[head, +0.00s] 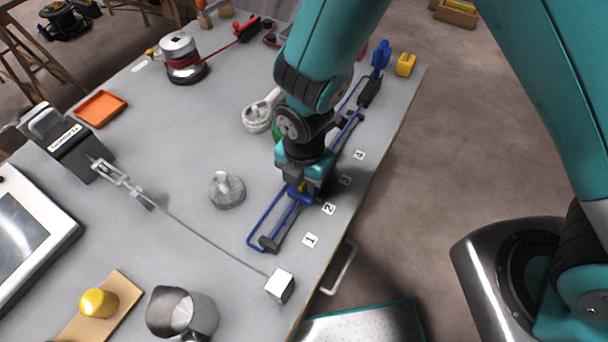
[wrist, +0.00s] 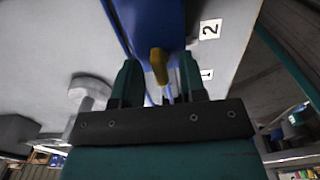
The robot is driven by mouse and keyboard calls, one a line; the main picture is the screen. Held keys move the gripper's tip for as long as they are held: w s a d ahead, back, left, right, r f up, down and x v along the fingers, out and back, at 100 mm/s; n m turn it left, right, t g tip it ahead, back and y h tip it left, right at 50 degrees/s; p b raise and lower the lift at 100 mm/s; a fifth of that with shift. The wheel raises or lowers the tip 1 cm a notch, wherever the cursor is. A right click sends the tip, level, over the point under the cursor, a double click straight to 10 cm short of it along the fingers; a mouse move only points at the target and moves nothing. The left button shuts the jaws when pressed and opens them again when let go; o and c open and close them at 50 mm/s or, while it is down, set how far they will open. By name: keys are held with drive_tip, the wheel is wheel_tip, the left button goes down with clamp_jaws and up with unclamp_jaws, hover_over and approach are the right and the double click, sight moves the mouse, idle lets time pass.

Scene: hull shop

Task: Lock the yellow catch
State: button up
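The yellow catch (wrist: 158,66) sits on a blue carriage (wrist: 150,25) and points down between my fingers in the wrist view. In the head view the carriage (head: 299,195) rides on a blue rail frame (head: 266,222) beside label 2, with the catch (head: 302,187) partly hidden by my wrist. My gripper (wrist: 159,72) is open, with one finger on each side of the catch and visible gaps between. In the head view my gripper (head: 302,180) is right over the carriage, its fingers mostly hidden.
Number labels (head: 329,208) line the table's right edge. A metal rod ends in a white cube (head: 280,285) in front. A metal jug (head: 182,312) and a yellow dome (head: 98,303) are at the front left.

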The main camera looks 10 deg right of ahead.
drive_tip(key=shift+c, duration=0.2)
clamp_jaws()
drive_tip(key=shift+m, duration=0.3)
drive_tip(key=m, duration=0.3)
drive_tip(key=shift+m, duration=0.3)
drive_tip(key=m, duration=0.4)
drive_tip(key=shift+m, duration=0.3)
drive_tip(key=m, duration=0.4)
drive_tip(key=shift+m, duration=2.5)
